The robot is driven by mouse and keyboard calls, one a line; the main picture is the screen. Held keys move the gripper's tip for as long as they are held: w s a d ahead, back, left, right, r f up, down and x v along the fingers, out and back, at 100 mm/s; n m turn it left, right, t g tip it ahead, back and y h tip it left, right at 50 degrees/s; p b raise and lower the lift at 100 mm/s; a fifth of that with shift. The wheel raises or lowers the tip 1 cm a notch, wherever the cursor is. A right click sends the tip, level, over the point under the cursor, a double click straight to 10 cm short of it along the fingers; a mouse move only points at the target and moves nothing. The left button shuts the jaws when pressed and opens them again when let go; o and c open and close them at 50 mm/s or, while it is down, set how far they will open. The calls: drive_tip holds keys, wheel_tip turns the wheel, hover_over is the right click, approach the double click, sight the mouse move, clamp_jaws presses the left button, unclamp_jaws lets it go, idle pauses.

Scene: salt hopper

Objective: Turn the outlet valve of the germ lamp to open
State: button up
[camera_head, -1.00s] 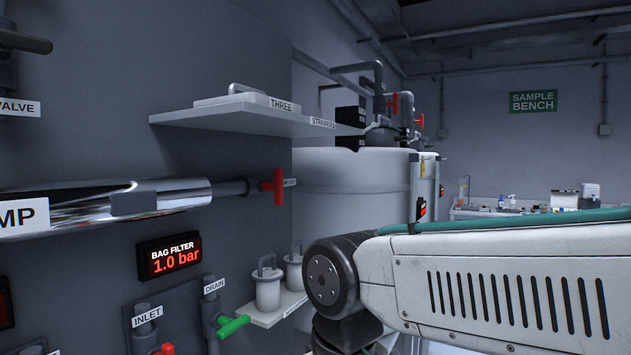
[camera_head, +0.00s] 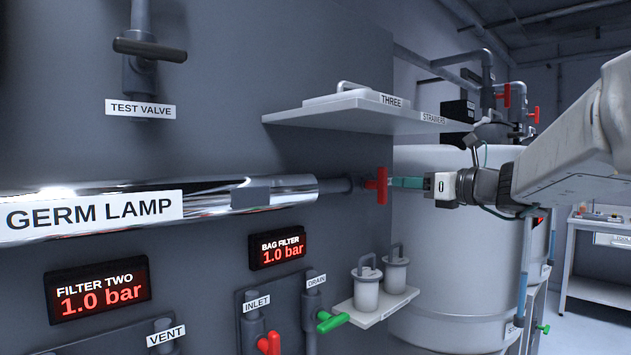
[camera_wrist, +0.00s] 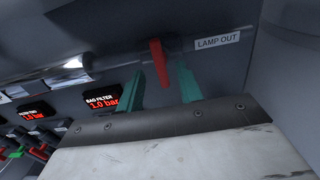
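The germ lamp (camera_head: 250,192) is a shiny horizontal tube on the grey panel. A grey pipe at its right end carries the outlet valve's red handle (camera_head: 382,185), which stands upright, across the pipe. The wrist view shows the handle (camera_wrist: 158,62) beside a "LAMP OUT" label (camera_wrist: 218,41). My gripper (camera_head: 396,182) is at the handle's right in the head view. In the wrist view my gripper (camera_wrist: 161,76) is open, its green fingers on either side of the handle's lower part. I cannot tell whether the handle is between the tips or just beyond them; no contact is clear.
A shelf (camera_head: 355,112) juts out above the valve. A lower shelf (camera_head: 385,308) holds two lidded canisters. Red inlet (camera_head: 268,343) and green drain (camera_head: 332,321) handles sit below. A large white tank (camera_head: 455,260) stands behind my gripper.

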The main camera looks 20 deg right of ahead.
sight(387, 180)
drive_tip(key=x, duration=0.7)
drive_tip(key=shift+a, duration=0.1)
clamp_jaws()
